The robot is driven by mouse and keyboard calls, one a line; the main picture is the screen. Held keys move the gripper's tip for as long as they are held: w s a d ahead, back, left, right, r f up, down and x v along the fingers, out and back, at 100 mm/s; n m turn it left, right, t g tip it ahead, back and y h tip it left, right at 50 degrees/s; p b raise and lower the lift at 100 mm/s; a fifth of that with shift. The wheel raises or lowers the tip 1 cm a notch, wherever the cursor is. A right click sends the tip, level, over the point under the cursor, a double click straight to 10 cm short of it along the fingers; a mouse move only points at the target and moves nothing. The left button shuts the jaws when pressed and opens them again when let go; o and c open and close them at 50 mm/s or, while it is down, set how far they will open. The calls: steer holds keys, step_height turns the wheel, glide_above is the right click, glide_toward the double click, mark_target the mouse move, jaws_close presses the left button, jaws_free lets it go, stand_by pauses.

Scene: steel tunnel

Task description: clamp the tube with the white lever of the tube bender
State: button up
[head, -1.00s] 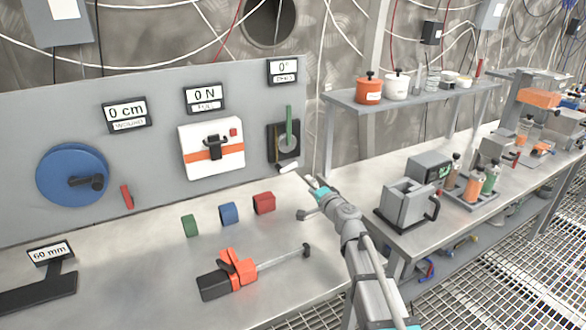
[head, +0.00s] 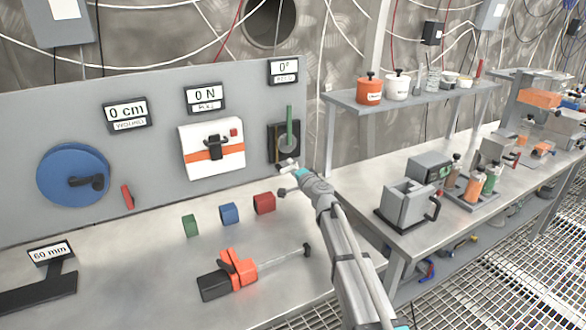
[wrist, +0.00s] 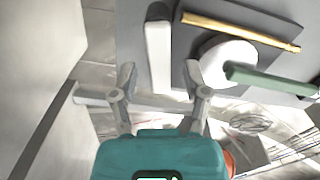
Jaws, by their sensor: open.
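The tube bender (head: 273,143) is a dark plate on the grey wall panel, with an upright green handle (head: 289,125) and a round white former. In the wrist view, the brass tube (wrist: 240,30) runs across the plate above the white former (wrist: 222,60) and green handle (wrist: 270,79). The white lever (wrist: 158,55) has a black end and points down in the picture. My gripper (head: 291,166) is open at the bender's lower edge. In the wrist view, its fingertips (wrist: 160,76) lie on either side of the lever. No contact shows.
Green, blue (head: 229,214) and red (head: 264,203) blocks stand on the bench below the panel. An orange-black clamp tool (head: 230,280) lies in front. A blue wheel (head: 72,175) and white force box (head: 211,150) are on the panel. A shelf (head: 410,98) stands to the right.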

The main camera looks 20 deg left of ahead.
steer(key=shift+w+a, duration=0.4)
jaws_close()
